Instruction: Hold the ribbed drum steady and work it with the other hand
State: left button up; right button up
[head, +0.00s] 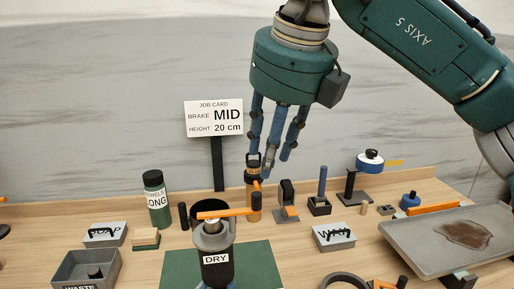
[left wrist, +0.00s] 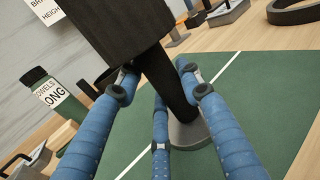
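In the left wrist view a dark ribbed body (left wrist: 105,25) stands on a narrow stem and round grey base (left wrist: 188,134). My left gripper (left wrist: 158,85) has its blue fingers on either side of the stem, under the body; contact is unclear. It is not visible in the head view. My right gripper (head: 270,160) hangs with fingers spread and empty, above and behind the crank's right end.
The job card (head: 213,117) reads MID and 20 cm.

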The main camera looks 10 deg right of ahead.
pick_arm(q)
jog(key=o, duration=0.4)
jog(key=shift+c, duration=0.2)
